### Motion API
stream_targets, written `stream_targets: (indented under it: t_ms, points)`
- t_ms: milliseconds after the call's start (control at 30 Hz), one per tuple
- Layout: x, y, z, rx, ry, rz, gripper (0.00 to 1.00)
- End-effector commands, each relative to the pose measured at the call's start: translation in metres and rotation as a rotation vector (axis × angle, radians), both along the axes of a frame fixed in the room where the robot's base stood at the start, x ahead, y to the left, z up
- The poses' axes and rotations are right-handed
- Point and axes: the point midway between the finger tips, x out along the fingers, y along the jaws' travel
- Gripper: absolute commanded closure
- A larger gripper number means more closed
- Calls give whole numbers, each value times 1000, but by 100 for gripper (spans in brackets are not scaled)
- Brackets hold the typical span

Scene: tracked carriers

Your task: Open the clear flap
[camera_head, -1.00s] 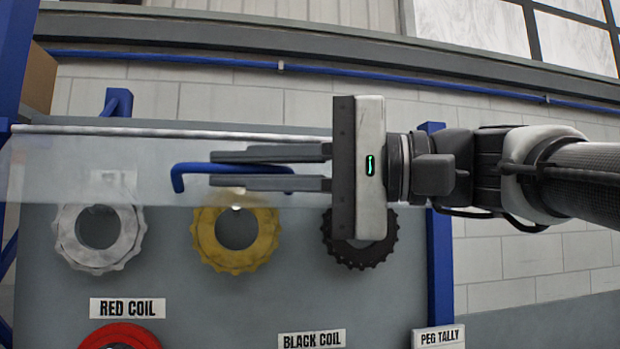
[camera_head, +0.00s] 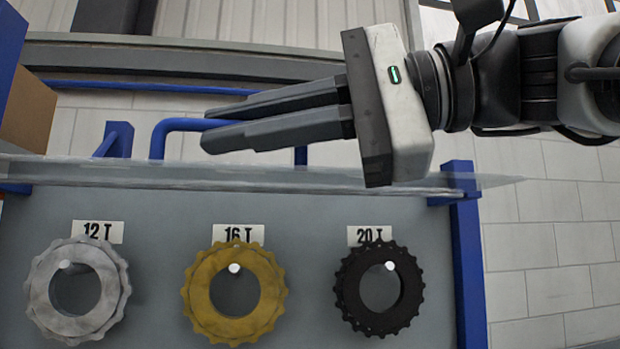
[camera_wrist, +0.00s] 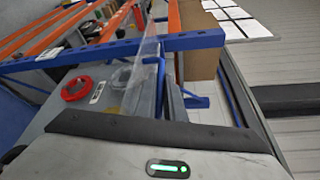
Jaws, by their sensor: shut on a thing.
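The clear flap (camera_head: 250,179) is seen almost edge-on in the head view, as a thin see-through strip tilted up above the row of gears. Its blue bar handle (camera_head: 160,137) rises above the strip. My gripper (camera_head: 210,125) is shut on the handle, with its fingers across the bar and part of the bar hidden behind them. In the wrist view, the flap (camera_wrist: 139,76) is a pale clear sheet beside the blue handle (camera_wrist: 160,76).
A silver gear (camera_head: 42,295), a gold gear (camera_head: 205,300) and a black gear (camera_head: 352,305) hang on pegs under tooth-count labels. A blue post (camera_head: 467,255) stands at the board's right edge. A brown box (camera_head: 30,110) is at the left.

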Motion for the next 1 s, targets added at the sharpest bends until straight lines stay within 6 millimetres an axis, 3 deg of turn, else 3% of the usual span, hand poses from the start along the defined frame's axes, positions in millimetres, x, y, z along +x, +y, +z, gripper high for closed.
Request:
stream_targets:
  t_ms: [433,1000]
  points:
    - [12,3,21,-57,239,-1,100]
    - [14,3,25,-65,280,0,100]
